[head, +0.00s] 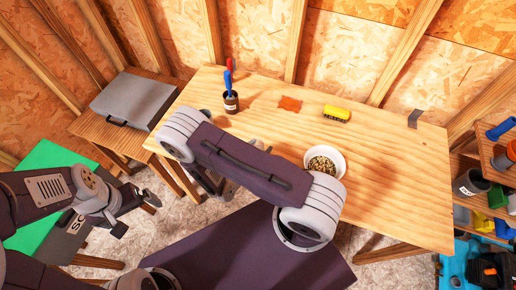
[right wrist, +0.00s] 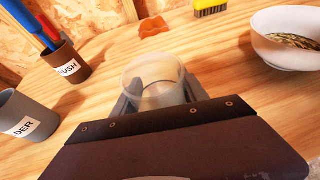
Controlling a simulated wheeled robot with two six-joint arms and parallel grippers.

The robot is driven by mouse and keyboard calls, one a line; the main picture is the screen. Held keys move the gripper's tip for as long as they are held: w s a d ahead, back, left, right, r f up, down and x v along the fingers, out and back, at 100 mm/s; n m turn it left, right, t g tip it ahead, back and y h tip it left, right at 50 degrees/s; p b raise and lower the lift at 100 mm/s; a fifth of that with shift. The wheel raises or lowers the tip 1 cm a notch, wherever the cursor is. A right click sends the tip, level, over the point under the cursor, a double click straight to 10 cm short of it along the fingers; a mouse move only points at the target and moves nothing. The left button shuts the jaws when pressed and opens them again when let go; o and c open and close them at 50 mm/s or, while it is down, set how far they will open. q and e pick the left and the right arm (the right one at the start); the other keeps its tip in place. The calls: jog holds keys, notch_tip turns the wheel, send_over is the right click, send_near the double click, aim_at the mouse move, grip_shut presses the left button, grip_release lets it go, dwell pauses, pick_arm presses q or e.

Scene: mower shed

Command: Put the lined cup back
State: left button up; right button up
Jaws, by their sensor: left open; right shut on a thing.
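A clear, translucent cup, taken to be the lined cup (right wrist: 155,82), stands between the fingers of my right gripper (right wrist: 160,98) in the right wrist view. The gripper is shut on it. In the head view my right forearm hides the cup and most of that gripper. My left gripper (head: 134,212) is open and empty, off the bench's left side near the green-topped surface (head: 42,160).
A grey case (head: 135,97) lies left. Shelves (head: 495,155) stand right.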

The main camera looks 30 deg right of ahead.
jog(key=shift+s+d+f, duration=0.2)
jog(key=shift+d, duration=0.05)
jog(key=o, duration=1.4)
jog(key=shift+o, duration=0.4)
jog(key=shift+w+a, duration=0.2)
jog(key=shift+a, duration=0.05)
jog(key=shift+s+r, duration=0.15)
jog(key=shift+r, duration=0.15)
jog(key=v, duration=1.1)
jog(key=shift+s+a+r+b, duration=0.15)
jog(key=shift+a+b, duration=0.15)
jog(key=shift+b, duration=0.05)
